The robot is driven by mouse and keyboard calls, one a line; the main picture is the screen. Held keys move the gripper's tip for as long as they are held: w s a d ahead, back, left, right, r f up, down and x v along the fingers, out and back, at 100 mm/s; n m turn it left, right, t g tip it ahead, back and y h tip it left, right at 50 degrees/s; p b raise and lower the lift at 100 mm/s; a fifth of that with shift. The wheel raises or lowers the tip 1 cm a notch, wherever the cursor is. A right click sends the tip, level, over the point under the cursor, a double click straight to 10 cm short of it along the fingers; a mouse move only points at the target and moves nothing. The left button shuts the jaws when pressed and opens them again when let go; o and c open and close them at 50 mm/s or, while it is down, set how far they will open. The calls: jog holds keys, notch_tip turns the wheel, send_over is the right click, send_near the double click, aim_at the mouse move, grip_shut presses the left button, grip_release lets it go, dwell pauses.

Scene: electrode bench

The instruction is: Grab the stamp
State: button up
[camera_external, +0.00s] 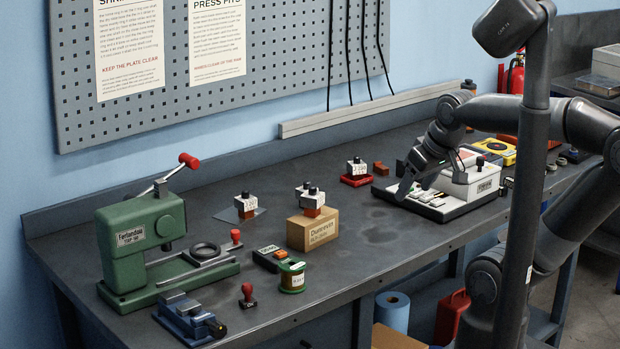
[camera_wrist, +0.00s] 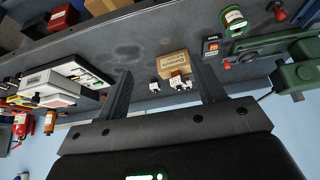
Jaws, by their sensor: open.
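A small red stamp (camera_external: 247,295) with a rounded handle stands upright near the front edge of the bench, just right of the blue vise. In the wrist view the stamp (camera_wrist: 277,11) shows small at the top right, beyond the green press. My gripper (camera_external: 410,186) is far to the right of it, in front of or above the white instrument tray; the exact height is unclear. In the wrist view my gripper (camera_wrist: 168,72) has its two fingers spread wide, with nothing held between them.
A green press (camera_external: 142,248) and blue vise (camera_external: 188,318) stand left of the stamp. A green-topped spool (camera_external: 292,277), a black meter (camera_external: 268,257) and a cardboard box (camera_external: 313,231) lie between it and my gripper. A white instrument tray (camera_external: 432,208) is near my arm.

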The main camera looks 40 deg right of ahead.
dwell(0.3)
jog(key=shift+c, duration=0.6)
